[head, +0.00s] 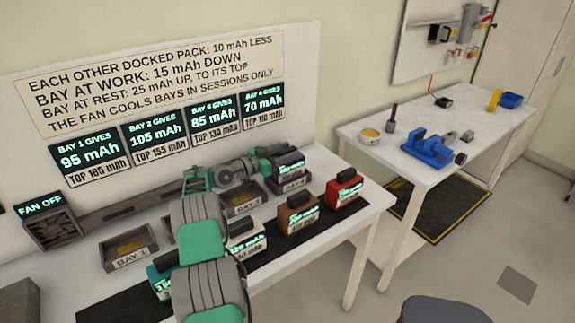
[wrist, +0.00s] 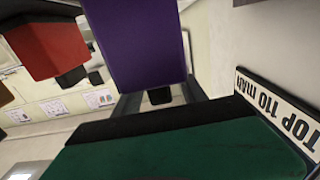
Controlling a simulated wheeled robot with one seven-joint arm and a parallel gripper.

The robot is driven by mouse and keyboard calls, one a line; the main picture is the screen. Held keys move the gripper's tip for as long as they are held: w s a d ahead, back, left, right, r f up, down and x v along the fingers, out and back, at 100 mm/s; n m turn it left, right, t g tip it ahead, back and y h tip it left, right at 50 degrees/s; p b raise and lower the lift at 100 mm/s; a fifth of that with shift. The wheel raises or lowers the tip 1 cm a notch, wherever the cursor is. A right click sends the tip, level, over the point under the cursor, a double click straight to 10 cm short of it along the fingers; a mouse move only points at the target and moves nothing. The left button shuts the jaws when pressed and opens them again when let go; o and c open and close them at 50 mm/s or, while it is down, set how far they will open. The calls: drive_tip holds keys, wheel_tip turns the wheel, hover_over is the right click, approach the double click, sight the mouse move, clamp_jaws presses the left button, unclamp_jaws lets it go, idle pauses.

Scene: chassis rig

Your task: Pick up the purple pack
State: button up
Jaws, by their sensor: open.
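The purple pack (head: 290,164) sits in bay 4 at the back right of the bench, partly hidden behind my gripper. In the wrist view the purple pack (wrist: 140,45) fills the upper middle, with its black handle (wrist: 160,96) towards my gripper. My gripper (head: 268,156) is at the pack's upper left side in the head view. Its grey fingers (wrist: 162,103) are apart, one on each side of the handle in the wrist view. Whether they touch the handle cannot be told.
A red pack (head: 344,189), a brown pack (head: 296,213), a white pack (head: 243,238) and a teal pack (head: 160,279) stand along the front mat. Bay 1 (head: 129,246) looks empty. The wall board (head: 165,80) rises close behind. The fan (head: 48,227) is at left.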

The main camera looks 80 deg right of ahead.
drive_tip(key=shift+d, duration=0.1)
drive_tip(key=shift+c, duration=0.2)
clamp_jaws()
idle(1.0)
drive_tip(key=shift+r, duration=0.1)
